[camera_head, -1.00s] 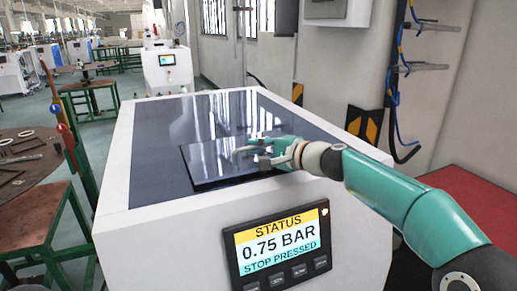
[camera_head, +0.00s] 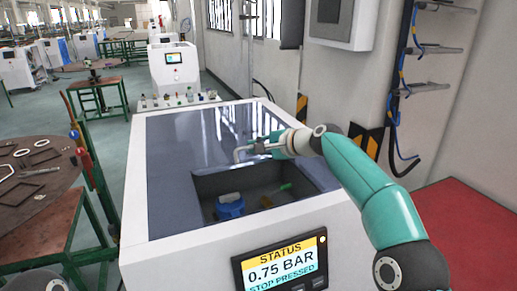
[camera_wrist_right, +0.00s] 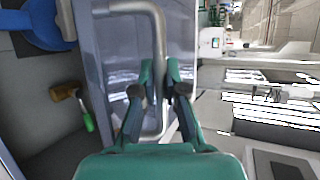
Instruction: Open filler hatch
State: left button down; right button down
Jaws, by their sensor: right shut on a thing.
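The filler hatch lid (camera_wrist_right: 103,65) is a dark glossy panel with a bent metal handle (camera_head: 241,154), which also shows in the wrist view (camera_wrist_right: 157,25). My right gripper (camera_head: 264,147) has its fingers closed around the handle, seen in the wrist view too (camera_wrist_right: 158,72). The hatch opening (camera_head: 205,185) is uncovered at the front of the machine top, and the lid is behind it. In the head view I cannot clearly tell the lid from the glossy top. A blue cap (camera_head: 230,207) sits inside the opening.
A green-handled tool (camera_head: 278,194) lies in the opening. The status screen (camera_head: 281,268) on the white machine front reads 0.75 BAR, STOP PRESSED. Small bottles (camera_head: 180,97) stand beyond the machine's back edge. A round table (camera_head: 40,180) is at left; a wall at right.

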jog(key=shift+w+a+r, duration=0.25)
jog(key=shift+w+r, duration=0.2)
jog(key=shift+r, duration=0.4)
jog(key=c, duration=1.5)
grip_release()
jog(key=shift+d, duration=0.15)
jog(key=v, duration=1.1)
jog(key=shift+s, duration=0.3)
jog(key=shift+d, duration=0.1)
jog(key=shift+c, duration=0.3)
